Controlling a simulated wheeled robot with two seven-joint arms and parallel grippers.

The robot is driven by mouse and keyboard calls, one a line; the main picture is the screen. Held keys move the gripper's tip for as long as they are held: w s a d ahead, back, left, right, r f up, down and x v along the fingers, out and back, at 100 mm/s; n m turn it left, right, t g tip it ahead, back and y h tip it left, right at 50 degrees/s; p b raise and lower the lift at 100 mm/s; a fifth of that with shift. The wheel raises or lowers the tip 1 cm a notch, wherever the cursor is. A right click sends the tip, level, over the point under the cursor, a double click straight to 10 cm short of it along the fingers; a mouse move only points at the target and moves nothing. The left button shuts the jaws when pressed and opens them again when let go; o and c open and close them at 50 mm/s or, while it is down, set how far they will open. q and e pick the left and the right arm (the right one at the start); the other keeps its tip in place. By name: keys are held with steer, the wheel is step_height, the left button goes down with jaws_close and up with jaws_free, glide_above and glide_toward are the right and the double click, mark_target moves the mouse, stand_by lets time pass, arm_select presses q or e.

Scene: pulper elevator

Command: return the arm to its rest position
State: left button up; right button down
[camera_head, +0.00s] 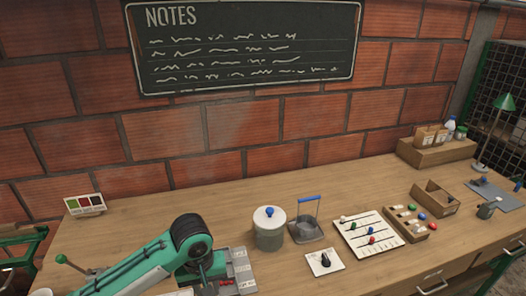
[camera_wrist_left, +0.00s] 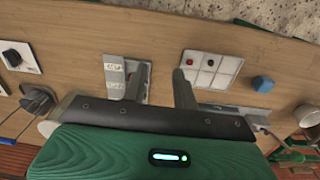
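My left arm (camera_head: 130,268) comes in from the lower left in the head view, green with a dark joint at its bend. Its hand points down over the front of the table, beside a grey labelled panel (camera_head: 240,272). In the left wrist view my left gripper (camera_wrist_left: 158,72) is open, with its two dark fingers apart and bare wood showing between them. The labelled panel (camera_wrist_left: 115,80) lies partly behind the left finger there. Nothing is held. My right gripper is in neither view.
A blue cube (camera_wrist_left: 262,84) shows in the wrist view.

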arm_select(q)
steer(key=s+d+f+m+t+h, duration=0.2)
steer(key=s+d+f+m+h, duration=0.15)
steer(key=s+f, duration=0.4)
steer(key=s+a+f+m+t+y, duration=0.15)
steer(key=s+a+y, duration=0.25)
steer(key=s+a, duration=0.95)
step_height(320, 180, down, 32)
steer(key=s+g, duration=0.1)
steer(key=g, duration=0.1)
steer(key=s+a+f, duration=0.2)
steer(key=s+f, duration=1.7)
steer(key=shift+a+g, duration=0.35)
